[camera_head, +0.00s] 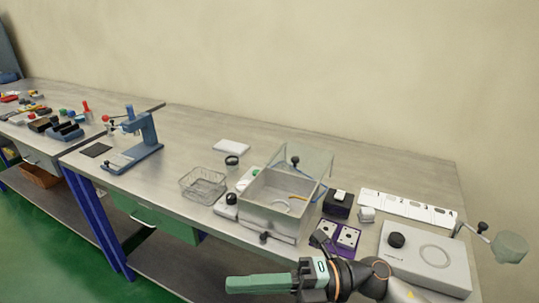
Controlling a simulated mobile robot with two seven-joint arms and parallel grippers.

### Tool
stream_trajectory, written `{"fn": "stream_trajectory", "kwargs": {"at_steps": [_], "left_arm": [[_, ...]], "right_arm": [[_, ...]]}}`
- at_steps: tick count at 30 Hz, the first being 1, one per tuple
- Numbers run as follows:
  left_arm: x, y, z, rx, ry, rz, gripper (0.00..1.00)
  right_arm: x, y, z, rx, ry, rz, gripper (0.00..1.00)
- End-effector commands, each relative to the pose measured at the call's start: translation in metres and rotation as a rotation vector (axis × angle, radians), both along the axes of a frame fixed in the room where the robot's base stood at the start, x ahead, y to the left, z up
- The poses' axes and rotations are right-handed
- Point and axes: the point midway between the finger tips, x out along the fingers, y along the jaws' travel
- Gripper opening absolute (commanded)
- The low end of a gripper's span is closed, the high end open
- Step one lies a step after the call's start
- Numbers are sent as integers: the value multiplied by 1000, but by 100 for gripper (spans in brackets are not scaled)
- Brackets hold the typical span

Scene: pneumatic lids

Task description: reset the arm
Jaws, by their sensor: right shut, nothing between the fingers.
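My right gripper (258,285) is at the bottom middle, in front of the workbench's front edge. Its pale green fingers are closed together, empty, and point left. My right arm (375,280) comes in from the lower right and hides part of the bench front. My left gripper and left arm are not in view.
On the bench (190,135) stand an open grey box (268,218) with a raised clear lid (305,162), a wire basket (203,184), a purple tray (347,241), and a white-grey panel (428,257) with a black knob. A blue press (147,133) stands farther left. The bench behind them is mostly clear.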

Motion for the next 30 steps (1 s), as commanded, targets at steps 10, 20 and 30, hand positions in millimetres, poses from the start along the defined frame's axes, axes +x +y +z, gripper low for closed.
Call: {"fn": "stream_trajectory", "kwargs": {"at_steps": [10, 20, 30], "left_arm": [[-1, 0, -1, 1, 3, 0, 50], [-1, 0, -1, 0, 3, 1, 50], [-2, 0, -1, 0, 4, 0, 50]], "right_arm": [[80, -78, -67, 497, 821, -696, 0], [9, -180, -269, 539, 1614, -1313, 0], [-74, -205, -340, 471, 1944, -1524, 0]]}}
